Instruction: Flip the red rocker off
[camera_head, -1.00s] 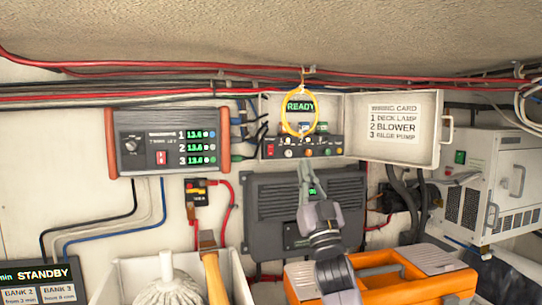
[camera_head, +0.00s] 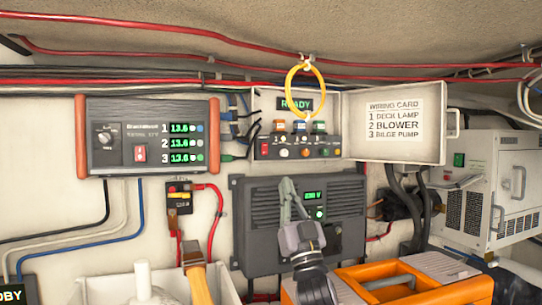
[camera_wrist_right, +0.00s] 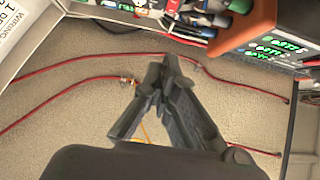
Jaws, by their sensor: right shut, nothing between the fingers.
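A red rocker (camera_head: 264,150) sits at the left end of the dark switch strip in the open wall box (camera_head: 258,112), whose green display reads READY. Another red rocker (camera_head: 140,153) is on the charger-like unit (camera_head: 97,125) with orange-red ends at the left. I cannot tell the position of either. My right gripper (camera_head: 287,182) is shut and empty, its fingers pointing up just below the box, in front of the dark grey finned unit (camera_head: 262,215). The shut fingers show in the right wrist view (camera_wrist_right: 160,75), apart from the panels at its top. My left gripper is not in view.
The open box door (camera_head: 400,150) with a wiring card stands to the right. A yellow ring (camera_head: 305,92) hangs before the box top. Red cables (camera_head: 150,25) run overhead. An orange case (camera_head: 400,275) and a white bin (camera_head: 110,288) stand below.

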